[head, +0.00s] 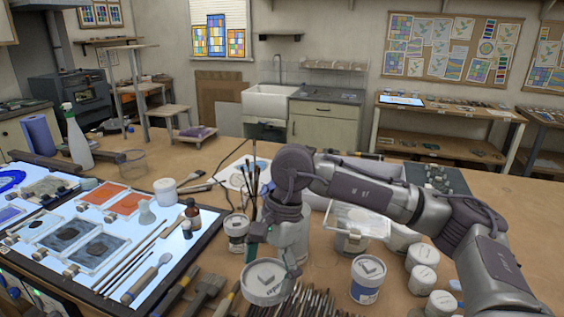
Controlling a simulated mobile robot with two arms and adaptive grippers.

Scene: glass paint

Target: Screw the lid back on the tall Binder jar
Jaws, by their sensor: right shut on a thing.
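My right gripper (258,245) reaches down at the front middle of the table, partly hidden by my own wrist. It is shut on a round pale lid (266,274) with a dark mark on top. I cannot tell whether the lid sits on a jar or is held apart from one. A jar with a blue label (367,284) stands to the right, and a smaller labelled jar (237,232) stands just left of the gripper. The labels are too small to read, so I cannot tell which jar is the tall Binder jar. My left gripper is not in view.
A light panel (168,283) with glass pieces and tools fills the left. Several brushes (305,300) lie at the front edge. A clear box (358,218) and several white-lidded jars (421,278) crowd the right. A spray bottle (77,140) stands at the far left.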

